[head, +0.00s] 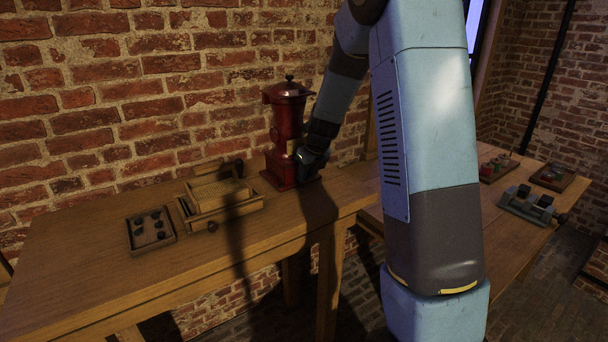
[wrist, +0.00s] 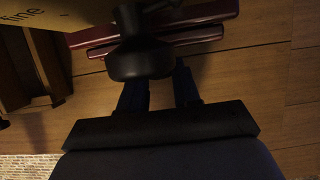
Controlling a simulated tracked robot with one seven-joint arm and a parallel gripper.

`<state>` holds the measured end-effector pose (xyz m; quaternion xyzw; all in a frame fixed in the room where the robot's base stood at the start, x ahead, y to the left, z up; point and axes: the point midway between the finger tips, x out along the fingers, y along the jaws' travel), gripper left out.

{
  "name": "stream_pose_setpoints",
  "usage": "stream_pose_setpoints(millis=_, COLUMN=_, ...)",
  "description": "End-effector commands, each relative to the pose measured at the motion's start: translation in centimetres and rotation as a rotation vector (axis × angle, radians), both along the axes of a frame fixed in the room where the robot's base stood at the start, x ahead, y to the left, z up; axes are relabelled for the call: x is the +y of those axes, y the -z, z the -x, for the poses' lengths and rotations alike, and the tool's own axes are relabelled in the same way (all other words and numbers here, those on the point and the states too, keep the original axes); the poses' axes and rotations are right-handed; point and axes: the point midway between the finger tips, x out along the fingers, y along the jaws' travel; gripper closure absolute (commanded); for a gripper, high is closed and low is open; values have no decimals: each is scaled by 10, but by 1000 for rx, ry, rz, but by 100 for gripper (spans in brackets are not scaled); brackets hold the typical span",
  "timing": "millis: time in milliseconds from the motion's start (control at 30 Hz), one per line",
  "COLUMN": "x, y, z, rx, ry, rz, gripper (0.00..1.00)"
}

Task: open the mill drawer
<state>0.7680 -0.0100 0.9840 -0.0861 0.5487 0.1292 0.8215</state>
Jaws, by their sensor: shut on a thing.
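The red mill (head: 288,120) stands upright on the wooden table against the brick wall, with a dark knob on its lid. My gripper (head: 300,174) is low at the mill's right front side, at drawer height. In the wrist view my gripper's two dark fingers (wrist: 160,88) reach to the mill's red base (wrist: 190,38), shut on the drawer handle. A round black knob (wrist: 140,58) in front hides the fingertips and the handle. A pale plate (wrist: 35,35) reading "fine" shows at upper left. I cannot tell how far the drawer stands out.
Left of the mill are a wooden box (head: 225,212) and a small tray (head: 152,243) with dark pieces. On the right table are trays with coloured pieces (head: 495,167) and a grey metal device (head: 527,204). The table's front left is clear.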

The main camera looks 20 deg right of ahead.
Motion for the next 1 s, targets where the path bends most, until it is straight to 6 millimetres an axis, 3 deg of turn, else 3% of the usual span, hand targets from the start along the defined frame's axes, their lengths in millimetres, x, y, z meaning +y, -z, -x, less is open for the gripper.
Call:
stream_pose_setpoints(millis=200, x=1, y=0, z=0, rx=0, ry=-1, rz=-1, gripper=100)
stream_pose_setpoints(millis=567, x=0, y=0, z=6, rx=1, ry=-3, rz=-1, gripper=100)
stream_pose_setpoints(millis=1000, x=-28, y=0, z=92, rx=2, ry=-1, rz=-1, gripper=100)
